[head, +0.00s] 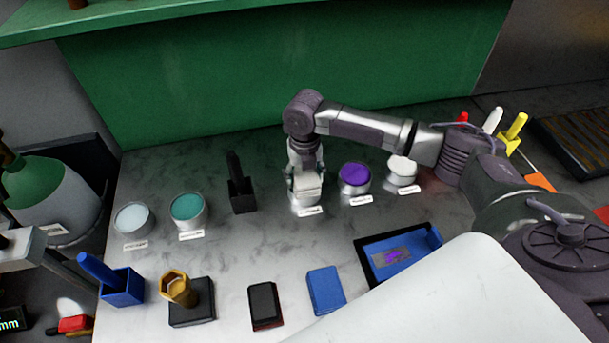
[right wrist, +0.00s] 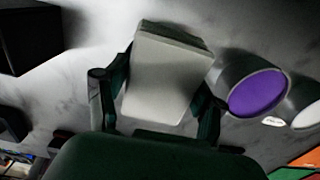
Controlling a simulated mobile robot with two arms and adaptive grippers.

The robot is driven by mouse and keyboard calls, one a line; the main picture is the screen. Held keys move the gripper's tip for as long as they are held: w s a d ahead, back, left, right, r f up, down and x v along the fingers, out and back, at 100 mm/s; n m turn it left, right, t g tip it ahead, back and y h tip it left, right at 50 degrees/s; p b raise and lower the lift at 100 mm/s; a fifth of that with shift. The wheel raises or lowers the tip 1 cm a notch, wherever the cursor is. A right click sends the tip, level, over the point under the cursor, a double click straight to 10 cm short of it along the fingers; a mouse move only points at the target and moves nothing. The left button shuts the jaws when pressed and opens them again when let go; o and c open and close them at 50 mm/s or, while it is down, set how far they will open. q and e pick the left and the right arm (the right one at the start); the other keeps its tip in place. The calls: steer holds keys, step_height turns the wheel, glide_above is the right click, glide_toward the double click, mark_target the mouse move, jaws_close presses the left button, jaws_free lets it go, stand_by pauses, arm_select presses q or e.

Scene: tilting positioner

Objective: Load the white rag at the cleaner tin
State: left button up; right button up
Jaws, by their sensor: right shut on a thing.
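The white rag (head: 308,187) is a pale block held by my right gripper (head: 305,178), which points down over the middle of the row of tins. In the right wrist view the rag (right wrist: 168,78) sits between the two fingers, which touch its sides. A tin seems to stand under the rag, with a label in front; rag and gripper mostly hide it, and I cannot tell whether they touch. The tin labels are too small to read, so I cannot tell which is the cleaner tin.
A purple tin (head: 354,179) and a white tin (head: 403,170) stand to the right. A teal tin (head: 188,210), a pale-blue tin (head: 132,218) and a black holder (head: 242,194) stand left. A blue tray (head: 432,239), blue block (head: 326,290) and black block (head: 264,303) lie in front.

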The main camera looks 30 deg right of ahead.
mark_target(302, 177)
steer(key=shift+s+f, duration=0.1)
steer(key=shift+f, duration=0.05)
stand_by(1.3)
steer(key=shift+p, duration=0.35)
step_height(302, 177, up, 7)
steer(key=p, duration=0.7)
stand_by(0.4)
steer(key=m, duration=0.1)
steer(key=m+b, duration=0.1)
steer(key=a+m, duration=0.1)
steer(key=shift+s+a+r, duration=0.1)
steer(key=shift+s+r, duration=0.15)
steer(key=shift+s, duration=0.05)
steer(key=s+a+r+m+b, duration=0.1)
steer(key=s+m+b, duration=0.4)
steer(key=m, duration=1)
steer(key=s+a+r+m+b, duration=0.2)
steer(key=s+a+m+b, duration=0.2)
steer(key=s+m, duration=0.5)
steer(key=m+b, duration=0.1)
steer(key=m, duration=0.5)
steer(key=shift+s+a, duration=0.2)
